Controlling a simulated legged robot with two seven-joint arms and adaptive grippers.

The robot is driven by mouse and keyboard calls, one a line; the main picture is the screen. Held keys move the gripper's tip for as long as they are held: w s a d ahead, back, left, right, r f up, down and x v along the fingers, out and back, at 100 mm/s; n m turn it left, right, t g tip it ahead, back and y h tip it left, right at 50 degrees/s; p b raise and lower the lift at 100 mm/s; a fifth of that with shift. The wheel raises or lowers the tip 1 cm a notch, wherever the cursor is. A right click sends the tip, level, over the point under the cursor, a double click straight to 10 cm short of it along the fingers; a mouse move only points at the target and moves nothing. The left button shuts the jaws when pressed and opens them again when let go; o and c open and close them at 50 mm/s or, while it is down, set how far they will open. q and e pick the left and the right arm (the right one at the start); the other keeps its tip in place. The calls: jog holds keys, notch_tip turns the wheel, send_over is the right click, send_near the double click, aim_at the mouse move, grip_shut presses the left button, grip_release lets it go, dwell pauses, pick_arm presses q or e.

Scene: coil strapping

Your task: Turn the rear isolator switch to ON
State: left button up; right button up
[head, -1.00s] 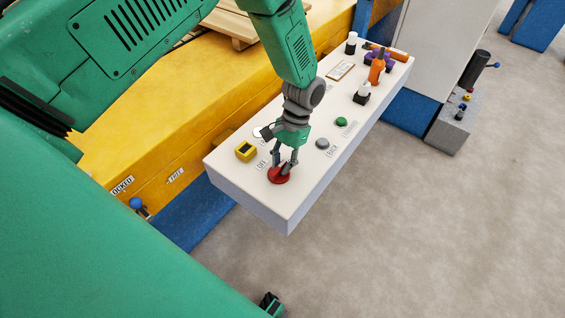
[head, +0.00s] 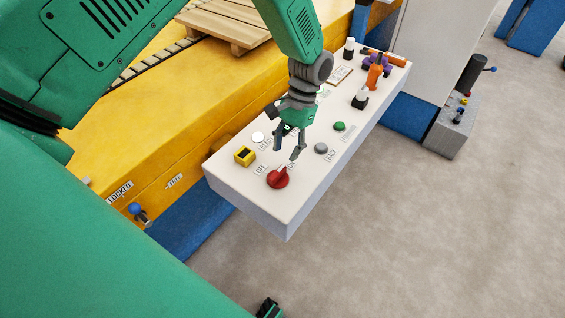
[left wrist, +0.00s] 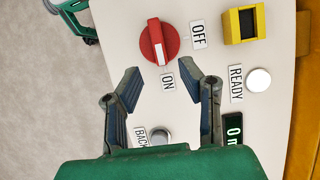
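The red isolator switch (head: 278,180) sits on the white panel at its near end. In the left wrist view the red knob (left wrist: 159,42) has a white stripe that points toward the ON label (left wrist: 168,82). The OFF label (left wrist: 198,35) is to the knob's right. My left gripper (head: 287,156) is open and empty, raised just above and behind the switch and apart from it. Its two spread fingers also show in the left wrist view (left wrist: 170,85). A small dark and green part at the head view's bottom edge looks like my right gripper (head: 269,307); its fingers are unclear.
On the white panel (head: 245,205) are a yellow-framed box (head: 245,156), a white READY light (head: 258,137), a grey button (head: 321,148) and a green button (head: 340,126). An orange-handled lever (head: 375,76) stands farther along. Yellow machinery (head: 150,110) lies to the left; open floor lies right.

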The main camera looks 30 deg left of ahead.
pick_arm(q)
jog(key=v, duration=0.5)
jog(key=shift+r, duration=0.15)
dwell(0.3)
